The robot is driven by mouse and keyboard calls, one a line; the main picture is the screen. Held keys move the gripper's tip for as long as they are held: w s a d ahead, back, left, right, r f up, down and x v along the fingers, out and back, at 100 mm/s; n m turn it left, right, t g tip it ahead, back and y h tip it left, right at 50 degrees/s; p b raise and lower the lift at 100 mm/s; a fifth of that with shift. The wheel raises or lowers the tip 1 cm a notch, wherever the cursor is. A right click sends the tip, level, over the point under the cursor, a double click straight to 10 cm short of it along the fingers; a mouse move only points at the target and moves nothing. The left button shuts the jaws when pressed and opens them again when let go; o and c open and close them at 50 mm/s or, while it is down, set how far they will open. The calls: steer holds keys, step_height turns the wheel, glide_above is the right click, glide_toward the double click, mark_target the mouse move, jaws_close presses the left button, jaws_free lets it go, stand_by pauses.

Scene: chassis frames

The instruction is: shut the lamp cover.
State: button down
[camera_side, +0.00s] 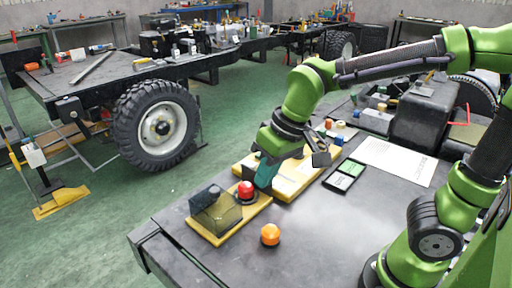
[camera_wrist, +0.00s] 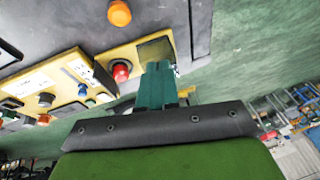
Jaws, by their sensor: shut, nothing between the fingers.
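A small yellow board (camera_side: 232,228) near the table's front left corner carries a red domed lamp (camera_side: 245,189). A see-through, dark-edged cover (camera_side: 218,216) stands at the board's left end, beside the red lamp and not over it. In the wrist view the red lamp (camera_wrist: 121,71) is left of the fingers, and the cover (camera_wrist: 156,50) looks like a dark olive square just beyond the fingertips. My gripper (camera_side: 263,185) has teal fingers, shut and empty, pointing down just right of the red lamp. In the wrist view the gripper (camera_wrist: 157,68) partly hides the board. Whether it touches the lamp is unclear.
An orange dome (camera_side: 270,235) stands on the table right of the board. A larger yellow board (camera_side: 290,179) with a paper and small parts lies behind my gripper. A black-framed panel (camera_side: 345,175) and white sheet (camera_side: 395,160) lie to the right. The front table middle is clear.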

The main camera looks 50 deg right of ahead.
steer(key=w+a+f+n+g+h, duration=0.1)
steer(key=w+a+f+g+h, duration=0.15)
steer(key=w+a, duration=0.45)
steer(key=m+t+h, duration=0.2)
steer(key=m+h, duration=0.2)
steer(key=h, duration=0.2)
glide_toward(204, 208)
steer(key=w+a+r, duration=0.1)
steer(key=a+r, duration=0.3)
steer(key=r, duration=0.1)
steer(key=x, duration=1)
steer(key=shift+w+d+f, duration=0.1)
steer(key=shift+d+f, duration=0.05)
steer(key=shift+f, duration=0.15)
steer(key=shift+s+d+r, duration=0.1)
steer(key=shift+s+d, duration=0.2)
steer(key=shift+d, duration=0.6)
steer(key=shift+s+d+r, duration=0.1)
steer(key=shift+s+d, duration=0.15)
steer(key=shift+d, duration=0.65)
steer(key=shift+d, duration=0.1)
steer(key=d, duration=1.2)
steer(key=shift+d, duration=0.2)
